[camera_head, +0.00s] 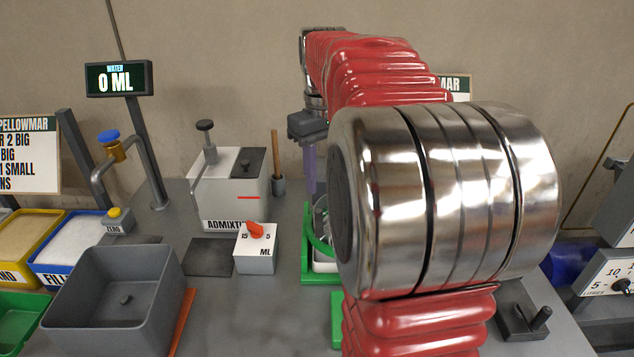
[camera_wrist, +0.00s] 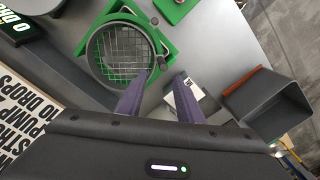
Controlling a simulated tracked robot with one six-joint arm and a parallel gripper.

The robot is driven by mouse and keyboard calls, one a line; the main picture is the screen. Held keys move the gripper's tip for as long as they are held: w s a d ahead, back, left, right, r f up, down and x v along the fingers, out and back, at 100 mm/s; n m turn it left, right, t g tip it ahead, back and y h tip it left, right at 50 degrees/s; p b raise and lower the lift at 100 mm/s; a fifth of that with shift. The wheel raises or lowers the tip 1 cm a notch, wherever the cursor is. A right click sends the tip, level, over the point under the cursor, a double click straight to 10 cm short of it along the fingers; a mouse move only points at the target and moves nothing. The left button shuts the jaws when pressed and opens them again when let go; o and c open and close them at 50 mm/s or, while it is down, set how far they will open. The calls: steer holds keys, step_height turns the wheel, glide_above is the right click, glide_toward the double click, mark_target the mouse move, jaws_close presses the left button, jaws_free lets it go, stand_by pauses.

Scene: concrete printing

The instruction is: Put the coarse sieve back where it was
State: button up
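The coarse sieve (camera_wrist: 124,48), a round rim with a wide wire mesh, sits over a green stand (camera_wrist: 92,66) in the wrist view. In the head view the green stand (camera_head: 307,263) is partly hidden behind my arm, and the sieve cannot be made out clearly there. My gripper (camera_wrist: 162,76) has two purple fingers, apart and with nothing held between them. The left fingertip is close to the sieve's rim; contact cannot be told. In the head view my gripper (camera_head: 310,178) points down above the stand.
A second green piece (camera_wrist: 176,8) lies beside the stand. A white dosing box with a red knob (camera_head: 256,250), an admixture box (camera_head: 222,195) and an open grey bin (camera_head: 120,300) stand to the left. A black lever block (camera_head: 522,322) is at right.

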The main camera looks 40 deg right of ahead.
steer(key=shift+a, duration=0.1)
steer(key=shift+a, duration=0.3)
steer(key=s+a+f+t, duration=0.2)
steer(key=s+a, duration=0.2)
steer(key=a, duration=0.4)
steer(key=s+a+f+t, duration=0.1)
steer(key=s+a+f, duration=0.2)
steer(key=a, duration=0.5)
steer(key=s+a+f+t, duration=0.2)
steer(key=s+a, duration=0.3)
steer(key=a, duration=0.3)
steer(key=shift+a+f+n+t, duration=0.25)
steer(key=shift+a+n+t, duration=0.05)
stand_by(0.3)
